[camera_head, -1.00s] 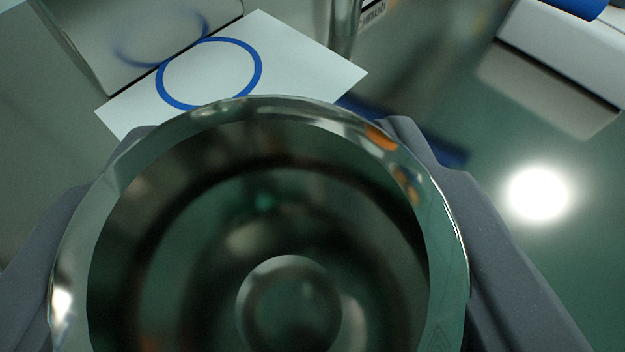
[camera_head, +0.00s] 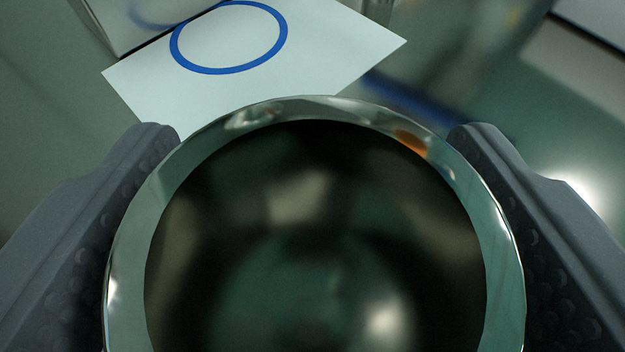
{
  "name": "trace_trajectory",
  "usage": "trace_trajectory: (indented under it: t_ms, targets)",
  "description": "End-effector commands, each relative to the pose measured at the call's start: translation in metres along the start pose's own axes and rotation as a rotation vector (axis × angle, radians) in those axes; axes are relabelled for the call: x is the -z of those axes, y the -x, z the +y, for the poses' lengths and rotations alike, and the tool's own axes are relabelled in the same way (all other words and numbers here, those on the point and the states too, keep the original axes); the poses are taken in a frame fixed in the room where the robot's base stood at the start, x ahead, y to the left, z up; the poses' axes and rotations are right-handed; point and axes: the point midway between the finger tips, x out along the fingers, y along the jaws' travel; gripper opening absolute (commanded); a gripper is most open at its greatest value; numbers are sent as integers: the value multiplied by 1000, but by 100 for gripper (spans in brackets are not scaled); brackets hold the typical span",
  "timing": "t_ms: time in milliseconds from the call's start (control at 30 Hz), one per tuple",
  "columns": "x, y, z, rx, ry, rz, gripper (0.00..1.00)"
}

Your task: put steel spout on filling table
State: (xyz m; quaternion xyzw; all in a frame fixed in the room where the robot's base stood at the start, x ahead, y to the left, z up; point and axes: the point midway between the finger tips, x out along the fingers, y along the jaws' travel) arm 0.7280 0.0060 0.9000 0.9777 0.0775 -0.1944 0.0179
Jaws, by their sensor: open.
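The steel spout (camera_head: 135,240) is a shiny round funnel-like piece with a wide polished rim and a dark inside. It fills the lower middle of the view, and its lower part is cut off by the frame. My gripper (camera_head: 312,135) is open, with one dark grey padded finger on each side of the spout. I cannot tell whether either finger still touches the rim. What the spout rests on is hidden beneath it. I cannot make out which surface is the filling table.
A white plate (camera_head: 345,50) with a blue ring (camera_head: 222,70) lies just beyond the spout. A pale box-like body stands at the upper left, beside the ring. A glossy green-grey surface with a bright reflection lies to the right, with a light block at the upper right.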

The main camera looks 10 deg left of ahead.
Motion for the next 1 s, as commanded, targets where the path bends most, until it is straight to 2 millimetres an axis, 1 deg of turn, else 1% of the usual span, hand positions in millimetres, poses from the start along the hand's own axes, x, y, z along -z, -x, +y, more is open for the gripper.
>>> trace_trajectory:
  t_ms: [133,233,600,700,900,1000]
  targets:
    - [2,5,0,0,0,0,71]
    - [2,15,1,0,-1,-2,71]
    - [4,72,2,-2,-1,4,71]
    - [2,87,1,-1,-1,0,71]
    - [4,110,1,-2,0,2,71]
    - [2,116,1,-2,-1,1,71]
